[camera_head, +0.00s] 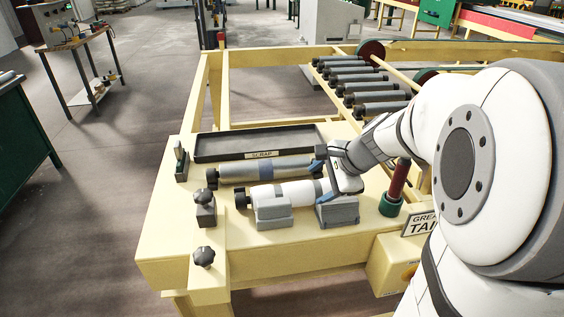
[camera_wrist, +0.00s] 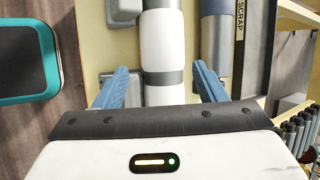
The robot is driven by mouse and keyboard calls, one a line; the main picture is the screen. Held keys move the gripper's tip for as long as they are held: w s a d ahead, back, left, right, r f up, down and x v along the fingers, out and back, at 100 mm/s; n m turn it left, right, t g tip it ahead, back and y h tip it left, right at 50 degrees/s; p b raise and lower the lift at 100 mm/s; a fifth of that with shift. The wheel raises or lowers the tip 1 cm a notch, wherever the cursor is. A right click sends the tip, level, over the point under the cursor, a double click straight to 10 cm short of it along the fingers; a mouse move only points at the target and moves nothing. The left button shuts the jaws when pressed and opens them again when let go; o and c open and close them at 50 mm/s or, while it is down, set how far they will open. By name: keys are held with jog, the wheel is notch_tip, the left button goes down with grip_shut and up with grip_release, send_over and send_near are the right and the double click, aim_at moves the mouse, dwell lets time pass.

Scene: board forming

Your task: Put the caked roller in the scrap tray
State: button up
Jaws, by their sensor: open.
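The caked roller (camera_head: 290,193), with a thick white coating and dark ends, lies across two grey cradle blocks (camera_head: 273,215). In the wrist view the white roller (camera_wrist: 162,45) runs up the middle, with a grey band showing. My gripper (camera_head: 324,177) is open at the roller's right end, its blue fingers on either side of the roller. In the wrist view the fingers (camera_wrist: 160,88) stand apart, with gaps to the roller. The black scrap tray (camera_head: 215,158) lies behind, its SCRAP label facing front, and looks empty.
A grey roller (camera_head: 250,170) lies between the caked roller and the tray. Black knobs (camera_head: 205,196) stand at the left. A red-brown post in a green base (camera_head: 392,200) stands right of the gripper. Several rollers (camera_head: 360,87) line the conveyor behind.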

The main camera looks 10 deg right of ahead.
aim_at(308, 189)
jog(key=shift+w+f, duration=0.3)
jog(key=shift+f, duration=0.15)
jog(key=x, duration=0.7)
jog(key=shift+r, duration=0.1)
grip_shut()
jog(key=shift+w+r, duration=0.1)
